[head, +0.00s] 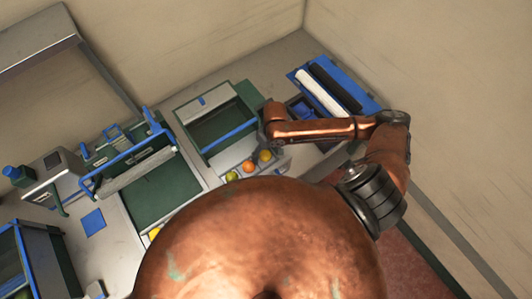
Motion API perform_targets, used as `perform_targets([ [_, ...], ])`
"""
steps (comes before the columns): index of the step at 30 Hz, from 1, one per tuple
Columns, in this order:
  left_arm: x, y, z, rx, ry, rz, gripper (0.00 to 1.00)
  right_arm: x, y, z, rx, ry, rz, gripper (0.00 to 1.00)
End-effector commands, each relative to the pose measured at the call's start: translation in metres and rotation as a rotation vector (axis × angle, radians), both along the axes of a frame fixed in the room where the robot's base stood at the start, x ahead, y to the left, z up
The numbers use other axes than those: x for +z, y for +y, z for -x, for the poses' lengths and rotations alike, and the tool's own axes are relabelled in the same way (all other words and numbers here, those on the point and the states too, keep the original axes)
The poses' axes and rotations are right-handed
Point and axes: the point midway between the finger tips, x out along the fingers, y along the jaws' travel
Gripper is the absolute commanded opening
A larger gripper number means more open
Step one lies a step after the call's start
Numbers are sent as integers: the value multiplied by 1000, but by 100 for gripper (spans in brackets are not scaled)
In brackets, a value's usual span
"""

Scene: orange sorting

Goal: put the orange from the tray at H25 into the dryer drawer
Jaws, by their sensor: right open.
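A small tray (276,166) holds a row of fruit in front of the green open-topped box: a yellow-green one (232,177), a deep orange one (248,166) and a lighter orange one (264,156). No H25 label is readable. The green box (184,118) has a blue bar along its front and looks like an open drawer; I cannot tell whether it is the dryer's. My right gripper (268,134) is open and empty, beside the box's right edge and just above the tray's far end. Its fingertips are small and partly hidden. My left gripper is out of view.
A blue tray (362,92) with a white and a black roller stands at the back right by the wall. A machine with a blue frame (130,160) and a green bed stands left. A blue pad (92,222) lies on the grey counter. My copper body hides the lower middle.

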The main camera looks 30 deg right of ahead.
Motion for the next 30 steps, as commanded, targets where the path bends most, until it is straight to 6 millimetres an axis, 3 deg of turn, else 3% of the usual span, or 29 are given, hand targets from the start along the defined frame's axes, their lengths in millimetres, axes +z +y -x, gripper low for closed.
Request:
perform_targets([
  [7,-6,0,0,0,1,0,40,15,0,-1,1,-2,1,68],
  [21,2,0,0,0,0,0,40,111,-13,-2,1,-3,1,68],
  [30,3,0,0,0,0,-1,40,131,-16,-1,-1,1,0,68],
])
